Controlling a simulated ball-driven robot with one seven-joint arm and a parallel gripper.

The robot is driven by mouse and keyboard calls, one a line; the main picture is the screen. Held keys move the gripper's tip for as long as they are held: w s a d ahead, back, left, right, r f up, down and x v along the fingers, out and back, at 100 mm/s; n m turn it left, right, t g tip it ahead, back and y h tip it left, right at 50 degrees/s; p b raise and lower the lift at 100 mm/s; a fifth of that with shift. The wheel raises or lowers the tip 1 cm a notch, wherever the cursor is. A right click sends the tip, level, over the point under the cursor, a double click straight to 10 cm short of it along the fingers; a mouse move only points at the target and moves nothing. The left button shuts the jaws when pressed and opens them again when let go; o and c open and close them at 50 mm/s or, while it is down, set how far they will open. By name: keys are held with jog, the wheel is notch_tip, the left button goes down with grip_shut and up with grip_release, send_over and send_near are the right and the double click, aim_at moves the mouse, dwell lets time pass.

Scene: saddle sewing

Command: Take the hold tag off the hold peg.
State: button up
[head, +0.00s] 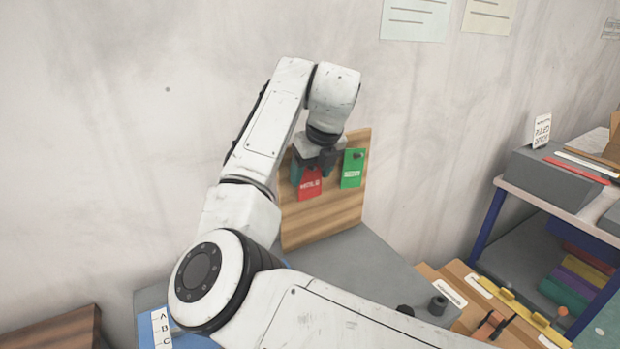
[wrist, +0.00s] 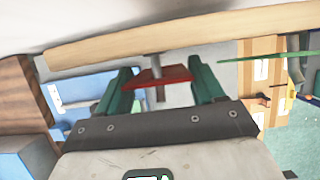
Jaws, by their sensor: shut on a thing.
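The red hold tag (head: 310,184) is against the upright wooden board (head: 335,208); its white lettering is small and blurred. My gripper (head: 314,168) is in front of the board at the tag's upper part and hides its top. In the wrist view, the two green fingers of my gripper (wrist: 161,88) are on either side of the red tag (wrist: 172,76), shut on it. A short grey hold peg (wrist: 153,66) comes from the board to the tag, and a grey stub shows on the near side. The tag appears to be on the peg.
A green tag (head: 352,168) hangs on the board just to the right, close to my gripper. The board stands on a grey bench top (head: 385,262). A blue-framed shelf (head: 490,222) with boxes stands at the right. The wall is close behind the board.

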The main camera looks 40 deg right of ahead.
dwell(0.3)
jog(key=shift+s+a+r+p, duration=0.15)
jog(key=shift+s+r+p, duration=0.05)
jog(key=shift+s+p, duration=0.25)
jog(key=shift+s, duration=0.1)
jog(key=shift+s+a+r+p, duration=0.1)
jog(key=shift+s+a+p, duration=0.05)
jog(key=shift+s, duration=0.3)
jog(key=shift+s+a+r+p, duration=0.1)
jog(key=shift+s+p, duration=0.05)
jog(key=shift+s, duration=0.25)
jog(key=shift+s, duration=0.1)
jog(key=shift+s+a+r+p, duration=0.1)
jog(key=shift+s+a+p, duration=0.15)
jog(key=shift+s, duration=0.7)
jog(key=shift+s+a+f+p, duration=0.15)
jog(key=shift+s+a, duration=0.2)
jog(key=shift+s, duration=0.6)
jog(key=shift+s+a+r+p, duration=0.2)
jog(key=shift+s+a, duration=0.1)
jog(key=shift+s, duration=0.65)
